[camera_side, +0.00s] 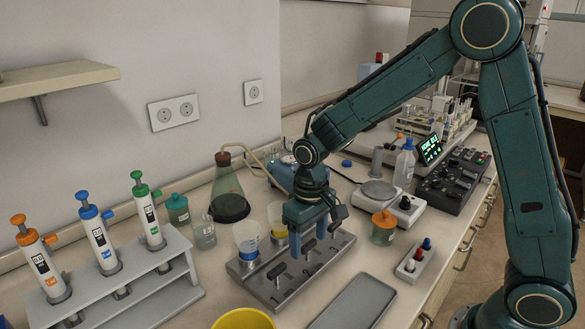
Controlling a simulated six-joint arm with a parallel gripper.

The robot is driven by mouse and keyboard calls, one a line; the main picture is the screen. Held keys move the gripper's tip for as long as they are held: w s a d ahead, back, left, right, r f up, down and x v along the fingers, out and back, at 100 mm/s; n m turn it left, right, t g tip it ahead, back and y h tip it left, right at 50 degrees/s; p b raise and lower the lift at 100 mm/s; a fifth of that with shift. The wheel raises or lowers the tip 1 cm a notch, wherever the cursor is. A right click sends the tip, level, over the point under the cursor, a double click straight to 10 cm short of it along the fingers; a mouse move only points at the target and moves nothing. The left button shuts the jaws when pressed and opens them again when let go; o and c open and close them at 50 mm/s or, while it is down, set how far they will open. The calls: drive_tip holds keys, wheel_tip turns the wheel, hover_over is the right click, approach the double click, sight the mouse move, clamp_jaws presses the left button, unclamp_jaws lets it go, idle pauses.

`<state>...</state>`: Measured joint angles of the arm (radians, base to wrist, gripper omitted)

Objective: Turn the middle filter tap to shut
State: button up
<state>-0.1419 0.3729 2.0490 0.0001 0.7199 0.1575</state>
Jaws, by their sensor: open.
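A grey metal filter manifold (333,244) stands on the bench at the centre of the side view. Clear filter cups sit on it, one with blue liquid or a blue band (247,241) and one with yellow contents (277,217) behind it. Small dark fittings show on its top, including one by the front (277,273). My gripper (308,241) points down over the manifold with its two blue fingers apart and nothing visible between them. The gripper covers part of the manifold. I cannot tell which fitting is the middle tap or how it is turned.
A pipette rack (180,276) stands at left and a conical flask (229,190) behind. A grey tray (356,304) and a yellow bowl (243,319) lie in front.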

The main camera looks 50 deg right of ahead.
wheel_tip(320, 180, up, 14)
idle(0.7)
idle(0.4)
wheel_tip(320, 180, up, 8)
hover_over(309, 243)
drive_tip(key=shift+a+f, duration=0.1)
idle(1.0)
drive_tip(key=shift+s, duration=0.15)
drive_tip(key=s+d+f+t, duration=0.2)
drive_tip(key=s, duration=0.8)
drive_tip(key=s+d+f+t, duration=0.2)
drive_tip(key=s+d+t, duration=0.1)
drive_tip(key=s, duration=0.7)
drive_tip(key=shift+s+d+f+t, duration=0.2)
drive_tip(key=shift+d+f+t, duration=0.1)
drive_tip(key=shift+f, duration=0.1)
